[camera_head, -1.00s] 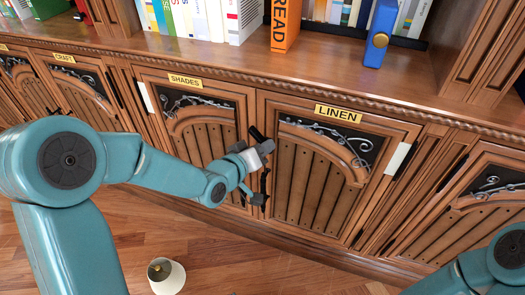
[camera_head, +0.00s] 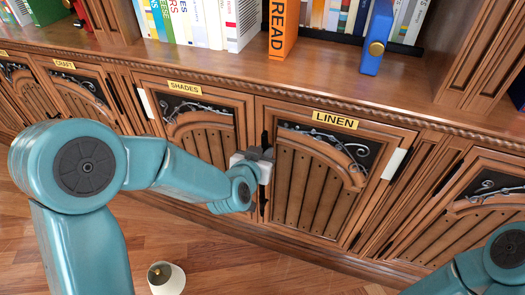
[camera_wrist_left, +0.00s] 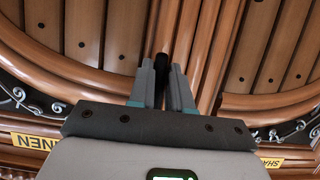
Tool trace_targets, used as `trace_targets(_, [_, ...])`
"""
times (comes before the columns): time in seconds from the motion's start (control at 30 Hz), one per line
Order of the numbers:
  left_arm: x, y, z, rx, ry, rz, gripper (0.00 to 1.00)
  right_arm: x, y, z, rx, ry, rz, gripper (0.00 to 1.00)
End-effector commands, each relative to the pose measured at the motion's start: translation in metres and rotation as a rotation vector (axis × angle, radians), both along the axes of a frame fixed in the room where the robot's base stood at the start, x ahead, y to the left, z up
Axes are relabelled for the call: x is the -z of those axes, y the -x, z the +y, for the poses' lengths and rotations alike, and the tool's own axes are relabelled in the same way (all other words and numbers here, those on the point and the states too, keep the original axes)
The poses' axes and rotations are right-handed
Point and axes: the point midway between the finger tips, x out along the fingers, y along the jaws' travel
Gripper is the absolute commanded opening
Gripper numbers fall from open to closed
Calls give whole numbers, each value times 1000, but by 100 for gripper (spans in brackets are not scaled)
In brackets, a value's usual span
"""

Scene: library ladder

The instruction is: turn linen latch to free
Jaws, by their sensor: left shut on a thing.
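The linen door (camera_head: 318,185) is a brown panelled cupboard door under a yellow LINEN label (camera_head: 335,120). It looks closed beside the shades door (camera_head: 207,135). My left gripper (camera_head: 264,165) is at the seam between these doors, on the linen door's left edge. In the left wrist view, the fingers (camera_wrist_left: 162,85) are close together on a small black piece, seemingly the linen latch (camera_wrist_left: 161,66). Most of the latch is hidden by the gripper, so its angle is unclear. My right gripper is out of view; only part of that arm shows at lower right.
A wooden counter (camera_head: 210,66) runs above the doors, with books, an orange READ book (camera_head: 284,28) and a blue object (camera_head: 377,38) on it. A small white cup-like object (camera_head: 167,278) is on the wooden floor. The floor before the linen door looks clear.

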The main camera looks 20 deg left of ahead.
Motion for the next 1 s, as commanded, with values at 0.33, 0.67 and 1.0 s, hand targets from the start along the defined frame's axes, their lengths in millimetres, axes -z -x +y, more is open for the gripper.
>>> trace_targets(0.33, [-2,-1,-1,3,-28,-7,0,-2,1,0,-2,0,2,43])
trace_targets(0.67, [-2,-1,-1,2,-26,-6,39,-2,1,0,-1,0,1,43])
trace_targets(1.0, [-4,5,-1,2,-25,-3,39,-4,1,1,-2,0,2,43])
